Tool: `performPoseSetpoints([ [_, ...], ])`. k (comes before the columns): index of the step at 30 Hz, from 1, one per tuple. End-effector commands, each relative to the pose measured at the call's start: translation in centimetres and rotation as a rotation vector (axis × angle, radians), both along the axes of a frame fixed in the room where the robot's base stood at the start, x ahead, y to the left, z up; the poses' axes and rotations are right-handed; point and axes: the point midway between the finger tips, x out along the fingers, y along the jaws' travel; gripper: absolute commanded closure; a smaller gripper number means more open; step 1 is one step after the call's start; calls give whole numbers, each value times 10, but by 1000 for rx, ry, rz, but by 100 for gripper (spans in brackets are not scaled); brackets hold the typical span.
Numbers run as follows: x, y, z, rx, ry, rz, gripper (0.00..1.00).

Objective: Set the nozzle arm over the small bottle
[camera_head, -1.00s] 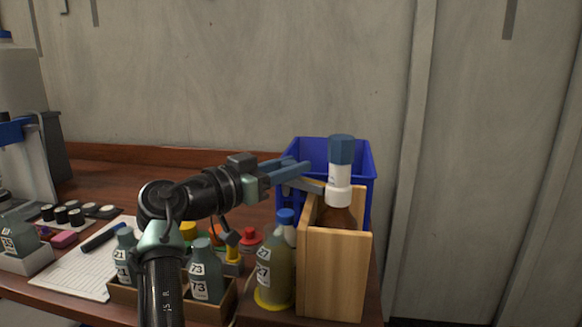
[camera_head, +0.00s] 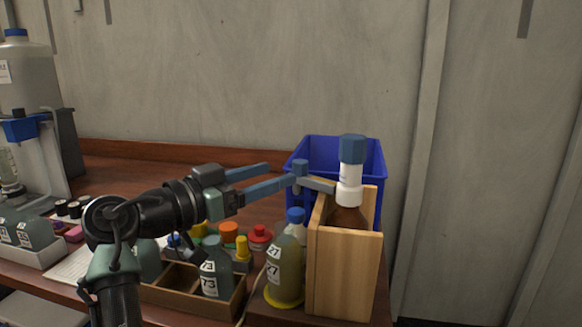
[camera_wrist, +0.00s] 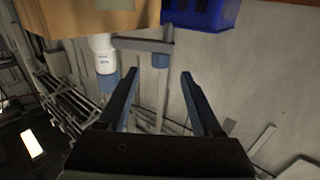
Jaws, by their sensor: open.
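The nozzle arm (camera_head: 320,185) is a grey bar reaching left from the white collar of a blue-topped pump (camera_head: 350,165), with a blue knob at its free end. The pump sits on a brown bottle (camera_head: 348,217) in an open wooden box (camera_head: 345,275). A small yellowish bottle (camera_head: 284,268) labelled 27 stands left of the box, on a yellow ring. The knob appears above its blue-capped area in the head view; exact alignment is unclear. My gripper (camera_head: 280,174) is open, left of the knob. In the wrist view, the nozzle arm (camera_wrist: 145,44) lies beyond my parted fingers (camera_wrist: 158,74).
A blue bin (camera_head: 370,160) stands behind the wooden box. A wooden tray (camera_head: 195,297) with grey bottles lies below my arm. Coloured caps (camera_head: 229,232) crowd the table behind it. A large jug (camera_head: 25,75) stands far left. The wall is close behind.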

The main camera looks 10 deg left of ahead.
Motion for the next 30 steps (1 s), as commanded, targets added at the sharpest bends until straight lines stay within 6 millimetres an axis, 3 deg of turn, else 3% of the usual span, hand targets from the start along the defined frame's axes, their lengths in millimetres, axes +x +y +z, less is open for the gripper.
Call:
performPoseSetpoints([
  [6, -31, 25, 0, 0, 0, 1, 33],
  [11, -41, 32, 0, 0, 0, 1, 33],
  [26, -42, 32, 0, 1, 0, 1, 33],
  [30, -33, 16, 2, 23, 7, 65, 33],
])
